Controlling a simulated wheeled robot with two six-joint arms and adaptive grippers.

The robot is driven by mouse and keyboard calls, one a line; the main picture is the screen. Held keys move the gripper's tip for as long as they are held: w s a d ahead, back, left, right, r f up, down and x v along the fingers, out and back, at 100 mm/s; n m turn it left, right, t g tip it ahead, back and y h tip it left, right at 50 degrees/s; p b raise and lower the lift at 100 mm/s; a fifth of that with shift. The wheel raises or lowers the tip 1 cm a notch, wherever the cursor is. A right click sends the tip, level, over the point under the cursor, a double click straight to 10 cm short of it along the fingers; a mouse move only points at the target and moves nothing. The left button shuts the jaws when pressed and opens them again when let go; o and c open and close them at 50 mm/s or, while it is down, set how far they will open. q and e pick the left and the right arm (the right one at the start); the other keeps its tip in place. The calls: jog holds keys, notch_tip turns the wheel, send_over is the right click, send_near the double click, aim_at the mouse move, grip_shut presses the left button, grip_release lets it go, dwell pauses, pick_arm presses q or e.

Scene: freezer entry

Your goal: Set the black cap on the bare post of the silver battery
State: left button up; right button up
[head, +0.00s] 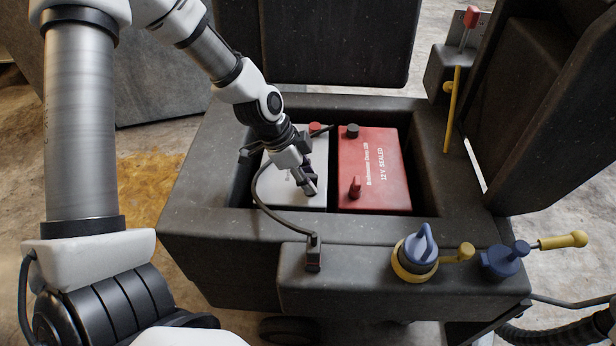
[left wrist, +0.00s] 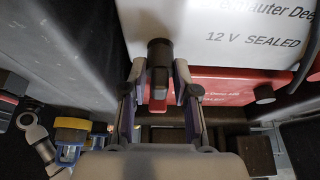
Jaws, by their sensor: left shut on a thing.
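The silver battery (head: 290,194) stands in the left of the dark open box, with a red cap (head: 315,127) near its far edge. My left gripper (head: 310,188) is over its near right part. In the left wrist view the fingers (left wrist: 159,72) close on the black cap (left wrist: 160,48), which stands out against the silver battery (left wrist: 225,35). The gripper and cap hide the bare post, and I cannot tell whether the cap touches it. My right gripper is not in view.
The red battery (head: 375,165) stands close on the right, with a black cap (head: 352,131) and a raised red piece (head: 355,187). A black cable (head: 268,211) loops left of my gripper. Blue knobs (head: 416,243) stand on the front ledge. The box walls (head: 230,221) are close.

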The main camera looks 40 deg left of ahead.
pick_arm(q)
jog(key=shift+f, duration=0.35)
jog(key=o, duration=1.1)
jog(key=v, duration=1.2)
